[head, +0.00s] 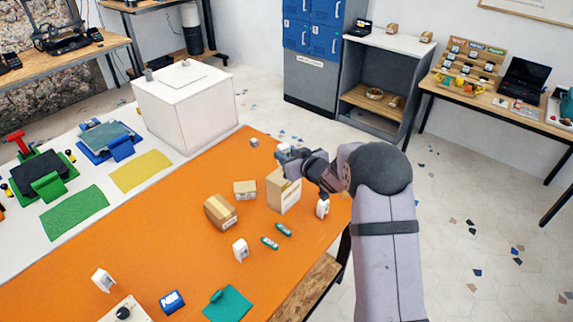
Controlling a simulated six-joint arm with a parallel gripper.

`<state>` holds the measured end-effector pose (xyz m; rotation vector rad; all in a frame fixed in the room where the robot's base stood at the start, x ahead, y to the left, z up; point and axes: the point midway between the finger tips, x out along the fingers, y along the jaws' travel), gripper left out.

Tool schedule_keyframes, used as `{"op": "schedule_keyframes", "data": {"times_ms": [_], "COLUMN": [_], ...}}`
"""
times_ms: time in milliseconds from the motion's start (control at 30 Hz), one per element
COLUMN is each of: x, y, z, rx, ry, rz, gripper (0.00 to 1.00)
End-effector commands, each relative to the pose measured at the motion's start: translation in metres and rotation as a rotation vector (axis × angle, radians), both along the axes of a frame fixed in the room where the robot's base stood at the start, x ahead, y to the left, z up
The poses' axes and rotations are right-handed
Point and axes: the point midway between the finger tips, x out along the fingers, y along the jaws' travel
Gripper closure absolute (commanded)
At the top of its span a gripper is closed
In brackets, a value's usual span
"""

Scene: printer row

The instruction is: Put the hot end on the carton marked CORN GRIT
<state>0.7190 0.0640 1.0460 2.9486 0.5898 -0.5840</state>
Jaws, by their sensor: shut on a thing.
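My gripper (285,153) is over the right part of the orange mat, just above a tall tan carton (284,192). It is shut on a small grey piece, which I take to be the hot end; the jaws hide most of it. A wider brown carton (220,212) with a pale tape strip and a small low carton (245,190) stand to the left of the tall one. The carton labels are too small to read, so I cannot tell which is marked CORN GRIT. Whether the held piece touches the tall carton is unclear.
A small grey cube (255,142) lies behind the cartons. A large white box (185,110) stands behind left. The orange mat's left middle is clear.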

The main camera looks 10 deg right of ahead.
Motion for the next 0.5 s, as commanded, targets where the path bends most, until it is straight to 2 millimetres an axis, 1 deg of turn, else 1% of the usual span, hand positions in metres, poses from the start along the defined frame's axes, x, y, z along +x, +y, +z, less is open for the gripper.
{"op": "schedule_keyframes", "data": {"times_ms": [67,333,500], "x": [0.0,0.0,0.0], "y": [0.0,0.0,0.0], "z": [-0.005,-0.035,-0.041], "rx": [0.001,0.001,0.0], "ry": [0.001,0.003,-0.001], "rz": [0.001,-0.001,-0.001], "gripper": [0.95,0.95,0.95]}}
